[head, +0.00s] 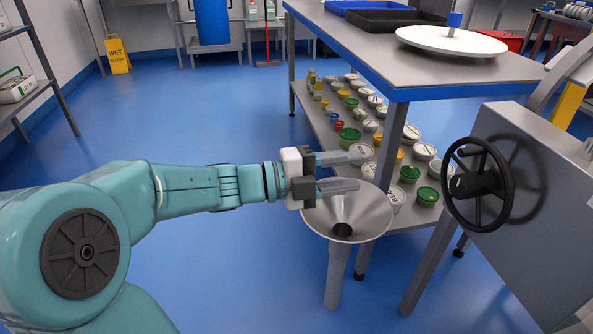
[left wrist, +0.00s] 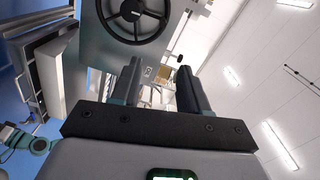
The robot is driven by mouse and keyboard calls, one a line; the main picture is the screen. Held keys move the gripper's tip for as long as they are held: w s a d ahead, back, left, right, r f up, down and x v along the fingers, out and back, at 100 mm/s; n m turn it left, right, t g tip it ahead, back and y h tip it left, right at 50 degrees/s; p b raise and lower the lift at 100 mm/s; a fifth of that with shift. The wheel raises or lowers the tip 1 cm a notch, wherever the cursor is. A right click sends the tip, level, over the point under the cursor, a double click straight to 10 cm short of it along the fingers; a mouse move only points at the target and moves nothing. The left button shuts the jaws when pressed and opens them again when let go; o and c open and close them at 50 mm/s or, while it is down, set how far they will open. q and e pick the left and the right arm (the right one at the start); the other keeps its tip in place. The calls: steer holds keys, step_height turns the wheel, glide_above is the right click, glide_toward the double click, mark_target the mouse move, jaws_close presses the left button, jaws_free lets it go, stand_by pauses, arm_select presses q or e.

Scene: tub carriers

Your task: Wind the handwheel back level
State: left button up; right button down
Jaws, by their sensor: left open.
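The black handwheel (head: 478,184) with spokes and a dark hub is mounted on the side of a grey metal cabinet (head: 540,190) at the right of the head view. It also shows at the top of the left wrist view (left wrist: 138,14), partly cut off by the frame edge. My left gripper (head: 352,172) is open and empty, with its two fingers pointing right toward the wheel. It is well to the left of the wheel and apart from it, over a metal funnel (head: 348,212). In the left wrist view the gripper (left wrist: 158,85) has a clear gap between its fingers. My right gripper is not seen.
A steel table (head: 400,60) with a blue edge stands behind, bearing a white round turntable (head: 452,41) and dark trays. Its lower shelf holds several lidded tubs (head: 350,135). The funnel stands on a post in front of the table. The blue floor at left is open around a yellow sign (head: 117,55).

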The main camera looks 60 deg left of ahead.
arm_select(q)
steer(key=p+v, duration=0.1)
steer(key=v, duration=0.7)
steer(key=shift+s+a, duration=0.15)
steer(key=shift+s, duration=0.2)
steer(key=shift+a+f, duration=0.1)
jaws_close()
